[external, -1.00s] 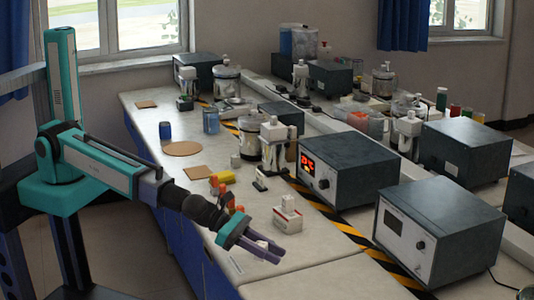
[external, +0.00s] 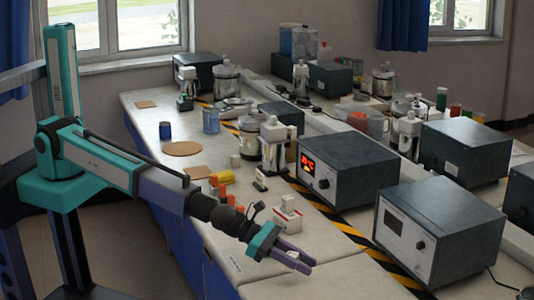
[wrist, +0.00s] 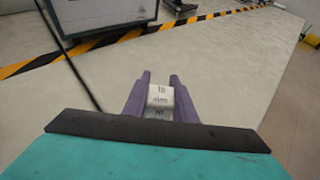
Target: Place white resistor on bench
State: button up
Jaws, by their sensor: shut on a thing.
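The white resistor (wrist: 160,97), a small white block with dark print, sits between the two purple fingers of my gripper (wrist: 159,82) in the wrist view. My gripper is shut on it. In the external view my gripper (external: 303,265) reaches over the near part of the bench (external: 340,277). The resistor is hard to make out between the fingers there. Pale bench top shows beyond and around the fingers in the wrist view. I cannot tell how high the resistor is above the surface.
A white and red block (external: 287,217) stands on the bench just behind my gripper. Instrument boxes (external: 440,230) stand right, past the yellow-black tape (external: 353,238). The near bench surface is clear.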

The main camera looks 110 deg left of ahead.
aim_at(286, 270)
jog(key=shift+w+d+f+p, duration=0.15)
jog(key=shift+w+p, duration=0.1)
jog(key=shift+w, duration=1.25)
jog(key=shift+w+d+f+p, duration=0.1)
jog(key=shift+w+p, duration=0.1)
jog(key=shift+w, duration=1.25)
jog(key=shift+w, duration=0.1)
jog(key=shift+w, duration=0.25)
jog(key=shift+f, duration=1.85)
jog(key=shift+f, duration=0.15)
jog(key=o, duration=1)
jog(key=shift+r, duration=0.25)
jog(key=shift+b+v, duration=0.6)
jog(key=shift+v, duration=5.35)
